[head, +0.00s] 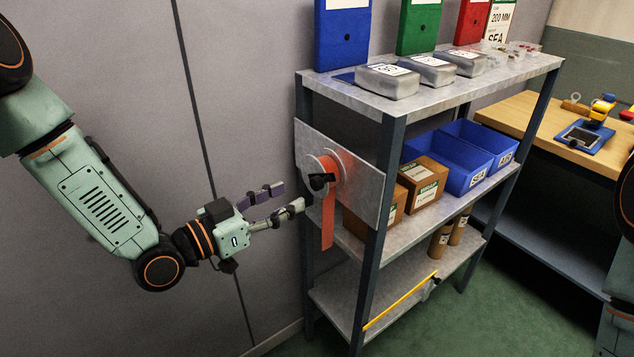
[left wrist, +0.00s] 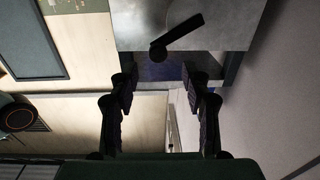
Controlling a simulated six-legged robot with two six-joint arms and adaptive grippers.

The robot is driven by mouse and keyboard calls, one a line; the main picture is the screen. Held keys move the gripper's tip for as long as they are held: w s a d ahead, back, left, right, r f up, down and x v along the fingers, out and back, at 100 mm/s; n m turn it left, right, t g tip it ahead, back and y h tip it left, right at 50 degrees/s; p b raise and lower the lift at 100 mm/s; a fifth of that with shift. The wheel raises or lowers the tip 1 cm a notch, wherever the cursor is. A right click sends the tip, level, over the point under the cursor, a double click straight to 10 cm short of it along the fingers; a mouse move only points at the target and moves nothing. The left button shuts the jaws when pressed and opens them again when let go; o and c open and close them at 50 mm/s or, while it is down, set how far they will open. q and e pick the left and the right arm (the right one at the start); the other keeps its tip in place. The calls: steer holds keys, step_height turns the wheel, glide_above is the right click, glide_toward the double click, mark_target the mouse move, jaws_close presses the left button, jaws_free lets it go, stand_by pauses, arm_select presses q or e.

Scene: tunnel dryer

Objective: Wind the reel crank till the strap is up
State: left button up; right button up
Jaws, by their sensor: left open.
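The reel (head: 331,163) is a pale disc on a grey metal plate (head: 364,183) at the shelf's left end. Its black crank (head: 319,182) sticks out from the reel's front. The crank also shows as a dark bar with a knob in the left wrist view (left wrist: 178,36). An orange strap (head: 328,218) hangs from the reel below the plate's lower edge. My left gripper (head: 284,197) is open and empty, left of the reel and a little below the crank. In the left wrist view its fingers (left wrist: 162,84) stand apart with the crank's knob beyond them. My right gripper is not in view.
A yellow bar (head: 400,302) runs along the bottom shelf. A wooden table (head: 520,112) stands at the right. Bare wall lies behind my left arm.

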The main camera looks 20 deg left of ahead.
mark_target(313, 184)
arm_select(q)
steer(key=shift+b+x, duration=0.3)
steer(key=shift+x, duration=0.6)
steer(key=x, duration=0.4)
steer(key=shift+w+d+r, duration=0.1)
steer(key=shift+w+d, duration=0.1)
steer(key=shift+d, duration=0.3)
steer(key=shift+w, duration=0.5)
steer(key=shift+w+d, duration=0.15)
steer(key=shift+d, duration=0.05)
steer(key=shift+s, duration=0.2)
steer(key=c, duration=0.3)
steer(key=shift+a, duration=0.15)
steer(key=shift+c, duration=1.4)
steer(key=shift+w, duration=0.1)
jaws_close()
